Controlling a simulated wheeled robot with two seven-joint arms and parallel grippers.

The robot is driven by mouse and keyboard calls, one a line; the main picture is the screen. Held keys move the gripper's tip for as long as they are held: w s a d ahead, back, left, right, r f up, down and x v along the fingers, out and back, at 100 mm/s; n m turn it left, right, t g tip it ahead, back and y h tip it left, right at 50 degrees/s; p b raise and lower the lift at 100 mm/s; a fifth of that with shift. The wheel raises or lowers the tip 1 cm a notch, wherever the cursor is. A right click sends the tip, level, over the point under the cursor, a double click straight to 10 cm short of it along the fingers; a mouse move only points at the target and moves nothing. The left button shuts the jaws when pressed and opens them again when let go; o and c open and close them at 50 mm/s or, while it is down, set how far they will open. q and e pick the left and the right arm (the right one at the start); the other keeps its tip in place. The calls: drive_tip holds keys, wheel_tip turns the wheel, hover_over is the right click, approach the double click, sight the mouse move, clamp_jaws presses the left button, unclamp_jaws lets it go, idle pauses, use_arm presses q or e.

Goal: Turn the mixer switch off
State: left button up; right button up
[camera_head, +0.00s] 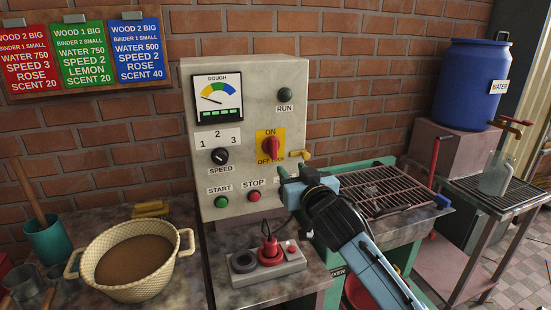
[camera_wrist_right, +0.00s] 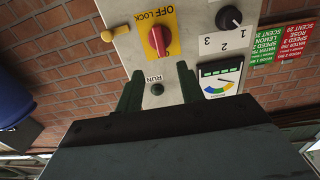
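The mixer switch is a red rotary knob (camera_head: 269,146) on a yellow plate, on the grey control panel (camera_head: 240,90). ON is printed above the knob and OFF below left; the knob stands roughly upright, in line with ON. In the right wrist view the panel is upside down and the knob (camera_wrist_right: 157,40) lies beyond the fingertips. My right gripper (camera_head: 292,181) is in front of the panel, below and right of the knob. Its fingers (camera_wrist_right: 158,83) are spread with nothing between them. My left gripper is out of view.
A yellow peg (camera_head: 300,155) sticks out at the panel's right edge. The speed knob (camera_head: 219,156), green start button (camera_head: 222,202) and red stop button (camera_head: 254,196) are nearby. A red plug (camera_head: 269,248) sits in the power block below. A metal grate (camera_head: 378,190) lies right.

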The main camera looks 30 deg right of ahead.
sight(275, 148)
drive_tip(key=x, duration=1.3)
drive_tip(key=shift+w+r, duration=0.15)
drive_tip(key=shift+r, duration=0.05)
drive_tip(key=shift+c, duration=0.5)
clamp_jaws()
